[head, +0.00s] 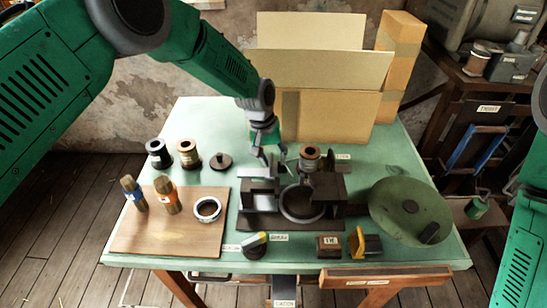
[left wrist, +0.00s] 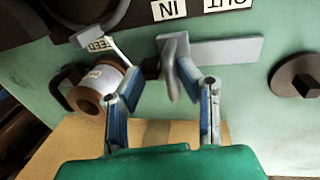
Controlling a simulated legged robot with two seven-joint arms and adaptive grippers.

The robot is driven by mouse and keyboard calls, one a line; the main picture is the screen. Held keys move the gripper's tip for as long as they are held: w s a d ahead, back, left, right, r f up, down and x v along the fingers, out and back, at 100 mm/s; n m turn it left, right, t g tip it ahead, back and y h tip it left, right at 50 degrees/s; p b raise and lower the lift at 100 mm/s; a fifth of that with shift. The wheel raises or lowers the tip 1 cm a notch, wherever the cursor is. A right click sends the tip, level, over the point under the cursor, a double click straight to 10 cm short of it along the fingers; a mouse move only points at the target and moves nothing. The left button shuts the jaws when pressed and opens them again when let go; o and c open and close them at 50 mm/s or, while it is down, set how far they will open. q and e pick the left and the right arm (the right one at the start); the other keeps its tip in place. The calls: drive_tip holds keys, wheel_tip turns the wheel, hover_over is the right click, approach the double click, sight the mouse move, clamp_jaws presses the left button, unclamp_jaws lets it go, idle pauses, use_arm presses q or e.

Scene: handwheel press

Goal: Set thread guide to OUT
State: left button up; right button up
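The thread guide (left wrist: 178,68) is a grey upright tab on a pale flat bar (left wrist: 225,51) in the left wrist view. The tab stands at the bar's end beside the IN label (left wrist: 169,8); the OUT label (left wrist: 228,3) is farther right, over the bar. My left gripper (head: 268,153) is behind the dark press (head: 325,187) in the head view. In the left wrist view the left gripper (left wrist: 160,82) has its fingers spread, with the tab between or just beyond the tips. I cannot tell whether a finger touches it. My right gripper is out of view.
A brown spool (left wrist: 98,85) and FEED label (left wrist: 101,44) sit left of the fingers. A dark knob (left wrist: 297,75) is at right. A cardboard box (head: 330,115) stands behind the press, the green handwheel (head: 395,207) right. A wooden board (head: 180,240) lies front left.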

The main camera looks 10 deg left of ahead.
use_arm(q)
drive_tip(key=shift+a, duration=0.3)
drive_tip(key=shift+c, duration=0.5)
drive_tip(key=shift+a, duration=0.2)
clamp_jaws()
drive_tip(key=shift+s+a, duration=0.1)
drive_tip(key=shift+a, duration=0.15)
drive_tip(key=a, duration=0.3)
drive_tip(key=s+a+p, duration=0.1)
drive_tip(key=a, duration=0.3)
drive_tip(key=shift+s+r, duration=0.1)
drive_tip(key=shift+s, duration=0.1)
drive_tip(key=shift+a, duration=0.4)
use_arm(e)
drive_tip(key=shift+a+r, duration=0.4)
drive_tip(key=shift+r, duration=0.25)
use_arm(q)
drive_tip(key=shift+o, duration=0.5)
unclamp_jaws()
drive_tip(key=shift+s, duration=0.1)
